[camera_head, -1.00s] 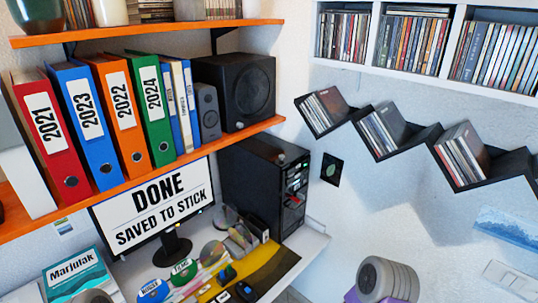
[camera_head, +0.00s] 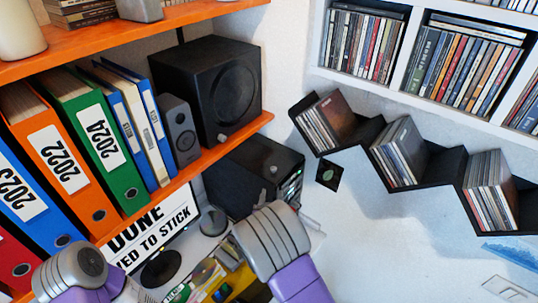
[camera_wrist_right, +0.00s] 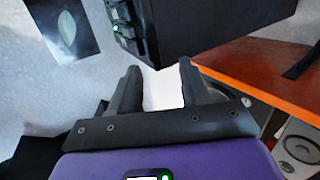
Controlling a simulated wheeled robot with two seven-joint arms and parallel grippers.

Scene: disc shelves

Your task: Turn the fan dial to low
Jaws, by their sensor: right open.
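The black computer tower (camera_head: 258,165) stands on the desk below the orange shelf. A small round knob (camera_head: 272,169) sits on its top. Another small knob (camera_head: 222,138) is on the black speaker box (camera_head: 208,90) on the shelf. No label shows which is the fan dial. My right gripper (camera_head: 262,197) is in front of the tower, mostly hidden behind my wrist. In the right wrist view my right gripper (camera_wrist_right: 162,88) is open and empty, with the tower (camera_wrist_right: 190,30) beyond its fingertips. My left arm shows at the lower left; its gripper is not visible.
The orange shelf (camera_head: 168,185) runs beside the tower, holding binders and a small grey speaker (camera_head: 180,130). A monitor (camera_head: 165,230) stands below it. Black zigzag disc shelves (camera_head: 430,165) hang on the right wall.

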